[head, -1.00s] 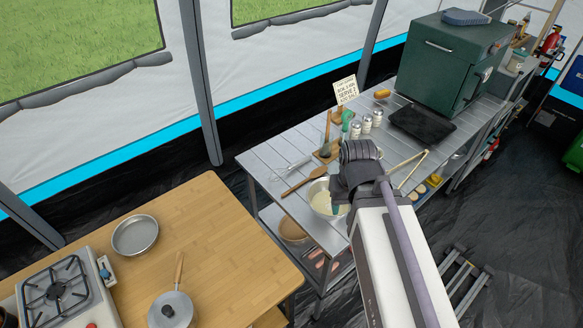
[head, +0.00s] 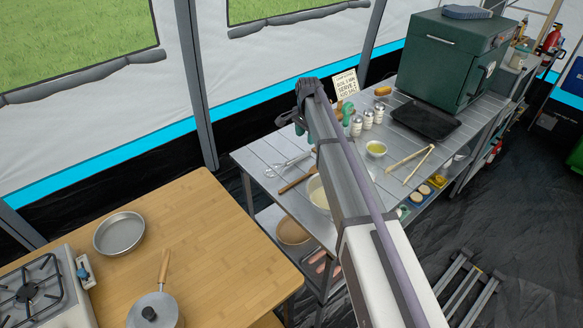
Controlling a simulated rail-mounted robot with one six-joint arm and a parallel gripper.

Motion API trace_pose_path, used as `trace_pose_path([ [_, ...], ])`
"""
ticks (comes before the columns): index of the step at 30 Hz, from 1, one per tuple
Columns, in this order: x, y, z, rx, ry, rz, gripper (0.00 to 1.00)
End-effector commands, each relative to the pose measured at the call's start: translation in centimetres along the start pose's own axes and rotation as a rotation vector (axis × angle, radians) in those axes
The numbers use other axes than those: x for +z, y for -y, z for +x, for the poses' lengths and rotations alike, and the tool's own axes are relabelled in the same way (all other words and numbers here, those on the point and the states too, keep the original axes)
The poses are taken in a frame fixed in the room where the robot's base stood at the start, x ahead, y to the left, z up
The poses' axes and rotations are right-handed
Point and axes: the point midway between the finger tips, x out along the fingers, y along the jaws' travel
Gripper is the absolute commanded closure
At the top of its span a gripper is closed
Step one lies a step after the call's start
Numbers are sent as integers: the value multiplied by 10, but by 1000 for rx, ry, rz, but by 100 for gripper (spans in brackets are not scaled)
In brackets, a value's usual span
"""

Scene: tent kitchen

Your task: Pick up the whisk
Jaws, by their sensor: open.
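The whisk (head: 289,164) lies on the metal table (head: 262,152), near its left end, with its wires to the left. My gripper (head: 296,128) is above the back part of the table, up and slightly to the right of the whisk, and apart from it in the picture. Its fingers are small and partly hidden by my arm, and I see nothing held in them.
A wooden spoon (head: 298,182) and a mixing bowl (head: 316,192) are close to the whisk; my arm covers part of the bowl. Shakers (head: 367,119), a small yellow bowl (head: 376,149) and tongs (head: 412,160) stand further right. A sign card (head: 345,83) is behind.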

Motion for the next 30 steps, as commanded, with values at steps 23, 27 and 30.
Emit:
trace_pose_path([
  [23, 2, 2, 81, 0, 0, -2, 48],
  [27, 2, 2, 80, 0, 0, -2, 57],
  [30, 2, 2, 80, 0, 0, -2, 67],
])
